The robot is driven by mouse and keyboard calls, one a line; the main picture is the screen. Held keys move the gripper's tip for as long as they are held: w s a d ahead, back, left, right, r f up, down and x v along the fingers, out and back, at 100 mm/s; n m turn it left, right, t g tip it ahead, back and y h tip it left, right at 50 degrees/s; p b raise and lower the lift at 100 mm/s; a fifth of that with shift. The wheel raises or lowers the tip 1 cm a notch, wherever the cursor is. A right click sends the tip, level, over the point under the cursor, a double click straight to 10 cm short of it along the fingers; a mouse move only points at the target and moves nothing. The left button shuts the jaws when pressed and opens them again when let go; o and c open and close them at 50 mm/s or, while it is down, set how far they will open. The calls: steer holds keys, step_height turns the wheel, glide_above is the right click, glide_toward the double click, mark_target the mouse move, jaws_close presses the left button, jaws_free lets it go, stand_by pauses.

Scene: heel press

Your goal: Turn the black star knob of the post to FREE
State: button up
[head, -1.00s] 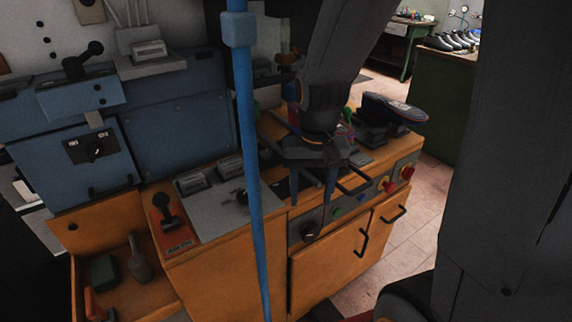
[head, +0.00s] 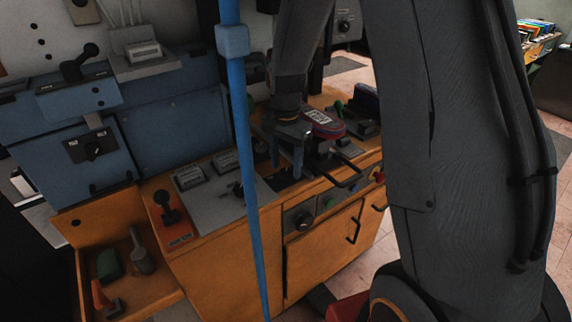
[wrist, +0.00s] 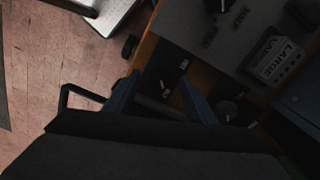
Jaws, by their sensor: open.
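My gripper (head: 286,158) is open and empty, with its two blue fingers pointing down over the top of the orange cabinet, near the shoe. In the wrist view its fingertips (wrist: 160,90) are spread above a black plate (wrist: 168,78) with small white labels, too small to read. A dark round knob (wrist: 228,108) lies just right of the right finger; I cannot tell whether it is the star knob. No FREE mark is readable. The post cannot be made out clearly; my arm and gripper hide part of that area in the head view.
A shoe (head: 322,122) stands close behind the gripper. A blue upright pole (head: 245,130) crosses the head view. An orange lever plate (head: 170,222) and a grey panel (head: 208,212) lie to the left. Cabinet handles (head: 354,230) jut from the front. Floor is free beyond.

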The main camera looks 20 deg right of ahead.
steer(key=shift+f, duration=0.5)
steer(key=c, duration=1.1)
steer(key=shift+o, duration=0.2)
